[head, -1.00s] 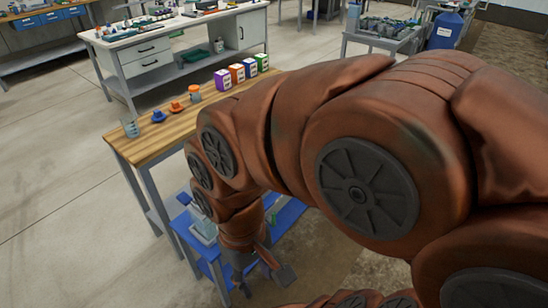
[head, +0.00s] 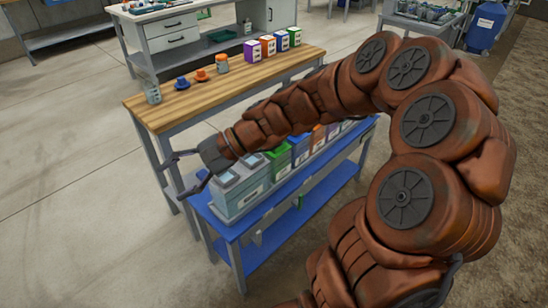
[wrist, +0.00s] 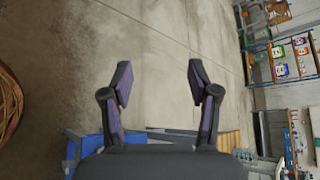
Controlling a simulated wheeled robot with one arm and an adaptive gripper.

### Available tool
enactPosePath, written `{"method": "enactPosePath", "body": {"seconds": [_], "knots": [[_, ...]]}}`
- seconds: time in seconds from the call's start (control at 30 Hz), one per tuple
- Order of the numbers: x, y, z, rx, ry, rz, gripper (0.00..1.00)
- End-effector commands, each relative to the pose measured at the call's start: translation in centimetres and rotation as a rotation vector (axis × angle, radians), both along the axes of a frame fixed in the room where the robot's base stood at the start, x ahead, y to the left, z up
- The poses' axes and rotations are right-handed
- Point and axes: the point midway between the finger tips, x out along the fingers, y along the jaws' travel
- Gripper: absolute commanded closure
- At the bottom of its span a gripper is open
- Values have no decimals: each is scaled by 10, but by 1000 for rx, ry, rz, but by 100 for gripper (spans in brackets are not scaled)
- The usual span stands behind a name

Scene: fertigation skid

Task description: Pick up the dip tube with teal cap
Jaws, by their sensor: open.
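I cannot make out a dip tube with a teal cap in either view. A small green piece (head: 300,202) hangs at the near edge of the blue skid; it is too small to identify. My gripper (head: 182,173) is open and empty, off the left end of the skid and beside the wooden table. In the wrist view my gripper (wrist: 160,82) shows two spread fingers with only bare floor between them. My arm hides part of the skid and its containers.
The blue skid (head: 240,228) bears a grey tank (head: 236,200) and several coloured containers. The wooden table (head: 185,103) holds a clear beaker (head: 152,92), blue and orange items, a jar (head: 222,64) and several boxes. Floor at left is clear.

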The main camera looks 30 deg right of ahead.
Motion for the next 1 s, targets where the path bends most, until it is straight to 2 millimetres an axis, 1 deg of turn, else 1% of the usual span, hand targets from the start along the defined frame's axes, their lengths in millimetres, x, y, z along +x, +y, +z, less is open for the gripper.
{"method": "enactPosePath", "body": {"seconds": [0.03,0.07,0.1,0.17,0.2,0.27,0.3,0.37,0.4,0.47,0.5,0.6,0.63,0.7,0.8,0.9,1.0], "knots": [[22,-15,-14,74,24,-83,40],[35,-25,-17,115,38,-134,40],[52,-40,-21,170,55,-201,40],[76,-65,-28,252,81,-302,40],[91,-84,-35,310,102,-371,40],[110,-115,-46,394,131,-472,40],[122,-138,-56,451,154,-541,40],[138,-175,-72,535,183,-649,40],[146,-202,-86,588,203,-721,40],[155,-241,-105,667,233,-825,40],[159,-266,-118,715,249,-888,40],[161,-320,-151,824,290,-1024,40],[161,-333,-158,852,299,-1057,40],[158,-359,-176,902,317,-1123,40],[155,-383,-191,948,335,-1183,40],[155,-392,-197,968,341,-1209,40],[160,-393,-197,971,342,-1212,40]]}}
